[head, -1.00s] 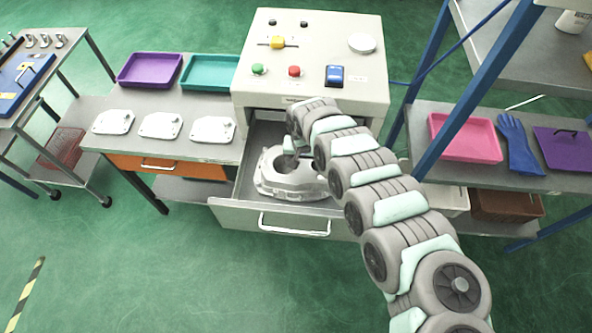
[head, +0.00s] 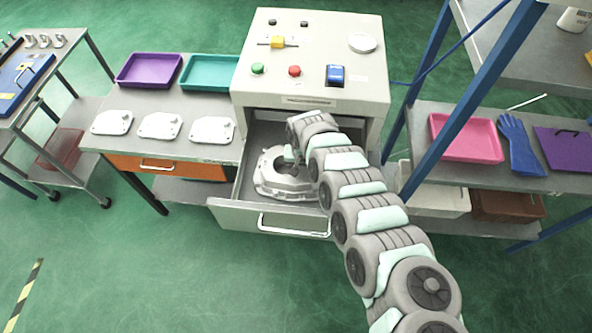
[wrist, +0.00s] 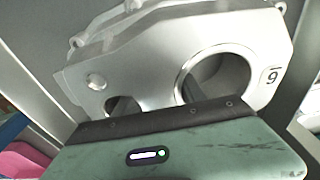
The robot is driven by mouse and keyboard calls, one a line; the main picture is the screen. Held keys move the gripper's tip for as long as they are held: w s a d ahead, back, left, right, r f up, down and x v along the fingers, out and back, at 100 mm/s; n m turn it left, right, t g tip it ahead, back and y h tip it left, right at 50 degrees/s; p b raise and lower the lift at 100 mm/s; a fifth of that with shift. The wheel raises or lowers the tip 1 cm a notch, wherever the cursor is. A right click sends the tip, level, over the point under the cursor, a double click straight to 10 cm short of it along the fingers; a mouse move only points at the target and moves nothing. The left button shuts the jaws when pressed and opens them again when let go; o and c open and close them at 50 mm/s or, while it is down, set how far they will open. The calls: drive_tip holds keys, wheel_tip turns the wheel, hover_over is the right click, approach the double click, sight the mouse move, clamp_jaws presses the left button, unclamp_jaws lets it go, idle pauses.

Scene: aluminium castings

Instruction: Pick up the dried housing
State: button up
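The housing, a silver-grey casting (head: 284,184) with a large round bore, sits in the open drawer (head: 262,207) of the cream cabinet. My gripper (head: 293,157) reaches down at it from the right; its fingertips are mostly hidden in the head view. In the wrist view the housing (wrist: 150,55) fills the upper middle, with a small number plate at its right. My gripper (wrist: 155,102) is close over it there. Two dark fingers appear apart at openings in the casting, with a strip of its metal between them. Whether they press on it cannot be told.
The cabinet top (head: 310,40) carries buttons and a round white disc (head: 362,43). Several flat white castings (head: 160,126) and purple (head: 149,69) and teal (head: 209,72) trays lie on the bench at left. A blue-posted shelf (head: 470,100) stands close at right.

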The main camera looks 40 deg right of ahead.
clamp_jaws()
idle(0.6)
